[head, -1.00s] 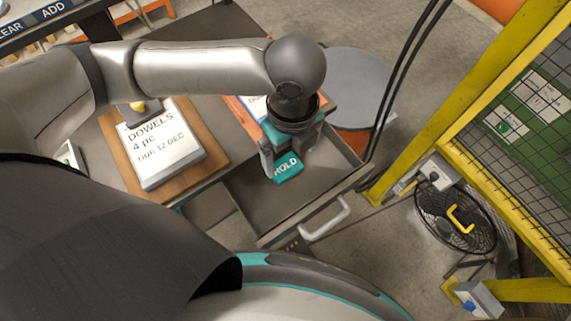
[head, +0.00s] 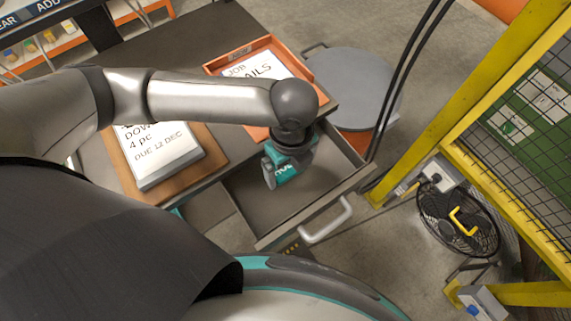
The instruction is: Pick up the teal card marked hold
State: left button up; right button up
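The teal card marked hold (head: 286,172) is in the open grey drawer (head: 252,208), under my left gripper. Only part of its white lettering shows; the gripper and wrist hide the rest. My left gripper (head: 283,180) points down into the drawer, with its fingers at the card. I cannot tell whether the fingers touch the card or how far apart they are. My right gripper is not in view.
A board with a white dowels sheet (head: 165,155) lies on the bench left of the drawer. An orange tray (head: 312,68) with a job details sheet is behind my arm. The drawer handle (head: 327,222) faces front. A yellow fence post (head: 455,100) stands at right.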

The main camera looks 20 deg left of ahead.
pick_arm(q)
jog(key=c, duration=1)
jog(key=shift+o, duration=0.2)
jog(key=shift+r, duration=0.1)
